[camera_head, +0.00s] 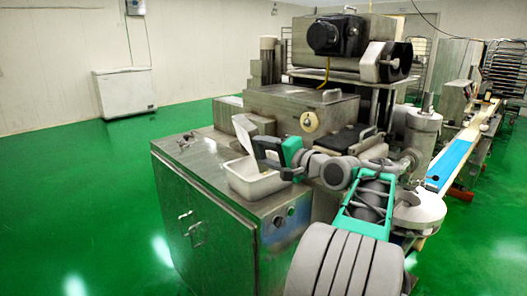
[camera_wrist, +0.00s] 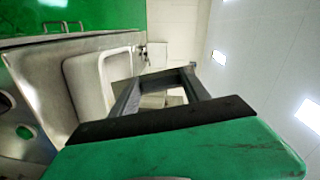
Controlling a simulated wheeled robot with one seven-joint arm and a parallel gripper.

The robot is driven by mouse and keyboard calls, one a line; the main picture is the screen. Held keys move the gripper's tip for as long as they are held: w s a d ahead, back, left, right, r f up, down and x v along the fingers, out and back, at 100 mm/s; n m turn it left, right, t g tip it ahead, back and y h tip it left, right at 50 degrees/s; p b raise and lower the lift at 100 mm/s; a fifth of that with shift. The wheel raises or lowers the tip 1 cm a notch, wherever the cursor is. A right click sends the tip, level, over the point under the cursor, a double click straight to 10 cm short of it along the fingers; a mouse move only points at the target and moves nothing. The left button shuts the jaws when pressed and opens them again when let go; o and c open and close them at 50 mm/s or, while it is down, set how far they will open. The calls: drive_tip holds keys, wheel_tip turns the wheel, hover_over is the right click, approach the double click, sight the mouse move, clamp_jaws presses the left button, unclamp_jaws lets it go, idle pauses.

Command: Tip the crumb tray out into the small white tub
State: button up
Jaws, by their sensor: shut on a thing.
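The small white tub (camera_head: 258,186) sits on the steel cabinet top, open side up. My gripper (camera_head: 256,149) is above the tub's back right part, shut on the crumb tray (camera_head: 243,134). The tray shows as a pale panel tilted steeply, nearly on edge, above the tub's back edge. The tub (camera_wrist: 103,78) lies left of the fingers there. I cannot make out crumbs clearly.
The cabinet top (camera_head: 185,150) has free room left of the tub. The steel encrusting machine (camera_head: 300,105) stands close behind the tub and my gripper. A white chest freezer (camera_head: 126,92) is far off by the wall. Green floor is clear at left.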

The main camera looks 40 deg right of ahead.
drive_tip(key=shift+s+d+r+m+t+p, duration=0.15)
drive_tip(key=shift+s+d+m+t+p, duration=0.15)
drive_tip(key=shift+d+m+p, duration=0.6)
drive_tip(key=shift+s+d+r+m+t+p, duration=0.25)
drive_tip(key=shift+m+p, duration=0.35)
drive_tip(key=shift+p, duration=0.65)
drive_tip(key=shift+w+f, duration=0.1)
drive_tip(key=shift+f, duration=0.05)
drive_tip(key=shift+p, duration=0.7)
